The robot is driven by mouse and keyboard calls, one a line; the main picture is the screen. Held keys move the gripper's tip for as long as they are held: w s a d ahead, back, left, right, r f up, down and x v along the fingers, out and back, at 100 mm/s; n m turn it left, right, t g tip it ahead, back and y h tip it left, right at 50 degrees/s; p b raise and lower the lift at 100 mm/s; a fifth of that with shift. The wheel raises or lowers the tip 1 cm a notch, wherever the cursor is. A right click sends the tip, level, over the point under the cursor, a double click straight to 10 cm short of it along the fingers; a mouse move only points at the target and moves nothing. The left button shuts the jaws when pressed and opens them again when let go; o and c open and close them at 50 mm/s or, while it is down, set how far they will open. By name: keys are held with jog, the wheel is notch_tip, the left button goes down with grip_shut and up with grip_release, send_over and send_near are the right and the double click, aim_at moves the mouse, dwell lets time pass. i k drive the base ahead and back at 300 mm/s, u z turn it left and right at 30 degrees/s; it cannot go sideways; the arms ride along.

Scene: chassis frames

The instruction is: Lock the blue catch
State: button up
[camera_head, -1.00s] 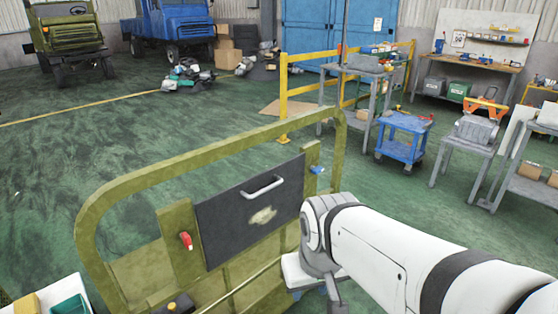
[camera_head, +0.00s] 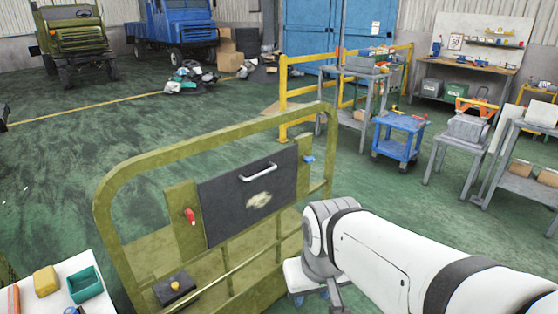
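The blue catch (camera_head: 309,159) is a small blue piece on the right post of the olive frame (camera_head: 118,192), beside the dark panel (camera_head: 225,212). A red catch (camera_head: 190,216) sits on the left post, on the panel's other side. The panel has a pale handle (camera_head: 258,171) near its top and stands upright between the posts. My white arm reaches in from the lower right, below and right of the blue catch. My gripper is not clearly in view, so its opening cannot be seen. The catch's exact position is too small to tell.
A white table (camera_head: 110,292) at lower left holds a teal bin (camera_head: 86,284) and a yellow block (camera_head: 46,281). A blue cart (camera_head: 398,150), yellow railing (camera_head: 283,98) and grey stands are beyond the frame. Green floor left of the frame is open.

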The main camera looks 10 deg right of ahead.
aim_at(307, 159)
jog(key=u, duration=0.05)
jog(key=k, duration=0.75)
jog(key=z, duration=0.65)
jog(key=i, duration=1.9)
jog(key=u, duration=0.4)
